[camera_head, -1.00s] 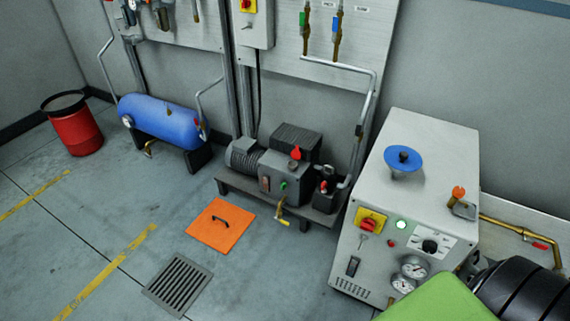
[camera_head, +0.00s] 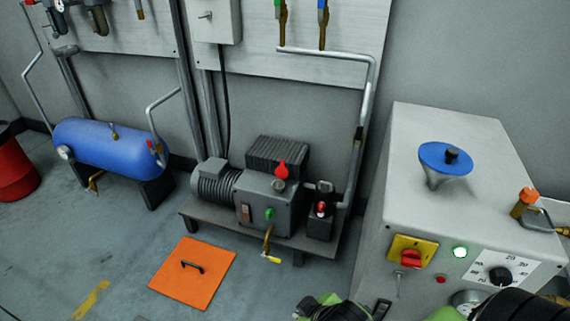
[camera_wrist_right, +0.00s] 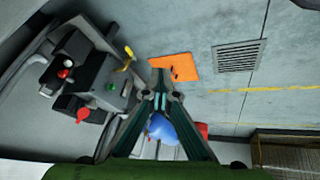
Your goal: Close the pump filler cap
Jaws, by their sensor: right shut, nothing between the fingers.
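The grey pump (camera_head: 262,197) stands on a low bench against the wall. Its red filler cap (camera_head: 282,169) is on top and seems to stand up on edge above a small neck (camera_head: 279,186). The cap also shows in the wrist view (camera_wrist_right: 82,115), left of my right gripper (camera_wrist_right: 161,97). That gripper is shut and empty, with clear space between it and the pump. In the head view, green and dark parts of my right arm show at the bottom edge; the fingertips are not clear there. My left gripper is not in view.
A grey cabinet (camera_head: 398,203) with a blue funnel-like part (camera_head: 445,158) stands right of the pump. A yellow-handled valve (camera_head: 269,243) juts from the pump's front. An orange floor plate (camera_head: 192,274) lies before it. A blue tank (camera_head: 108,143) stands left.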

